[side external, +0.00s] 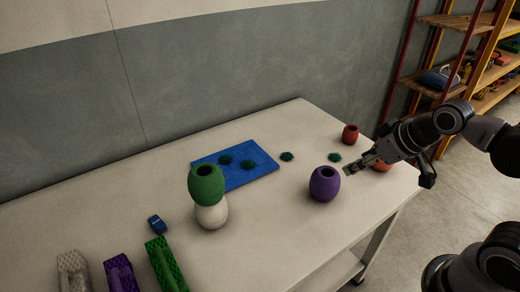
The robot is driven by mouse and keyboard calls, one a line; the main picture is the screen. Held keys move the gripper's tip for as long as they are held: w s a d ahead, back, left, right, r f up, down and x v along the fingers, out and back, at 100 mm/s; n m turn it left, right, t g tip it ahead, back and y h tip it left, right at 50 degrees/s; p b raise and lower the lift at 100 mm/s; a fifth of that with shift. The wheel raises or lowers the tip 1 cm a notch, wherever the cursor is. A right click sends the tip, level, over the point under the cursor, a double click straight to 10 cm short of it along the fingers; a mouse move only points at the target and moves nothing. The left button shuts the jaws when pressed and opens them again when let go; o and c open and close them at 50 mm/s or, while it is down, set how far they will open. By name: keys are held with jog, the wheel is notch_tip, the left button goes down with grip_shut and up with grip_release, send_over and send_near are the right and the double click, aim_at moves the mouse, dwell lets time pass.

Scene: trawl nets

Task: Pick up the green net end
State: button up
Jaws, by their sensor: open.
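A long bright-green piece with a net-like textured surface (166,264) lies at the near left of the table, cut off by the lower picture edge. Several small dark-green tufts also show: one (287,156) lies on the bare table right of the blue mat, and another (335,157) lies near my gripper. I cannot tell which green thing is the net end. My gripper (349,170) is open and empty over the table's right part, beside that nearer tuft and far from the long green piece.
A purple pot (324,184) stands just left of my gripper. A green pot (206,184) sits on a white pot (211,214). Red (350,134) and orange (381,163) pots stand at the right. The blue mat (264,168) bears two tufts. Purple (120,273) and white (73,273) textured pieces and a small blue object (156,224) lie left.

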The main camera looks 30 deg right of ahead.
jog(key=w+d+n+g+h, duration=0.1)
jog(key=w+d+n, duration=0.2)
jog(key=w+n, duration=0.3)
jog(key=n+g+h, duration=0.3)
jog(key=n+g, duration=0.1)
jog(key=n, duration=1.2)
send_over(335, 156)
jog(key=s+a, duration=0.2)
jog(key=a, duration=0.2)
notch_tip(335, 156, down, 10)
jog(key=shift+x, duration=5.35)
jog(key=shift+a, duration=0.1)
jog(key=c, duration=0.9)
